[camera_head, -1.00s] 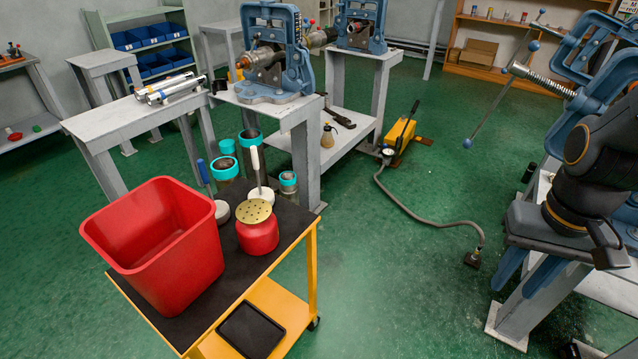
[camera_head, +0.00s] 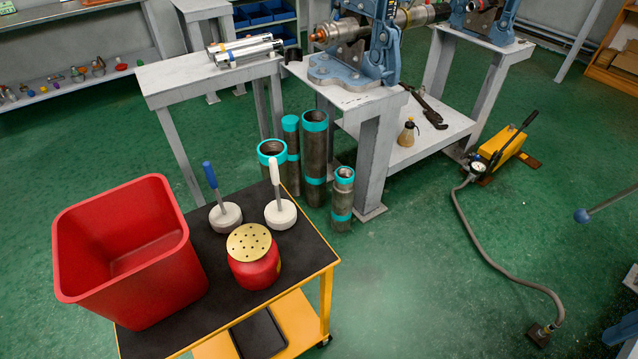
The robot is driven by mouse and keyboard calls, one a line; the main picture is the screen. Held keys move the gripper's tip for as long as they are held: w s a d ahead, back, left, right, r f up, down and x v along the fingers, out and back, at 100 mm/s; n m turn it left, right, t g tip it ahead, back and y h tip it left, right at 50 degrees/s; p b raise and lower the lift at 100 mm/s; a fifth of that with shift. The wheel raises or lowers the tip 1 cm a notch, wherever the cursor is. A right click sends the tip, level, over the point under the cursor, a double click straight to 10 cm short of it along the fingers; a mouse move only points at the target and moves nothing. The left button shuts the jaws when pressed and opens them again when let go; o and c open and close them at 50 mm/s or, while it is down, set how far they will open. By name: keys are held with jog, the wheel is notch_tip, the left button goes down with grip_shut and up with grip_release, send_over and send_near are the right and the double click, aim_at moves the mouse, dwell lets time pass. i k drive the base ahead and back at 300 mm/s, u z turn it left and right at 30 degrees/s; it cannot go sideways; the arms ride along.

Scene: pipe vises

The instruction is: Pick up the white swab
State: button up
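The white swab (camera_head: 280,213) stands on the black top of the yellow cart, with a round pale head at the bottom and a white handle tilted slightly up and left. A similar swab with a blue handle (camera_head: 211,176) stands just left of it. A red pot with a perforated brass-coloured lid (camera_head: 253,262) sits in front of the white swab, close to it. My gripper is not in view now.
A large red bin (camera_head: 130,250) fills the left of the cart top (camera_head: 185,337). Pipes with teal ends (camera_head: 315,160) stand on the floor behind the cart. A grey bench with a blue vise (camera_head: 365,65) is beyond. Green floor right of the cart is open, crossed by a hose (camera_head: 490,248).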

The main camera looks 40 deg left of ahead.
aim_at(280, 214)
jog(key=i, duration=0.5)
jog(key=u, duration=2.95)
jog(key=i, duration=0.5)
jog(key=u, duration=0.05)
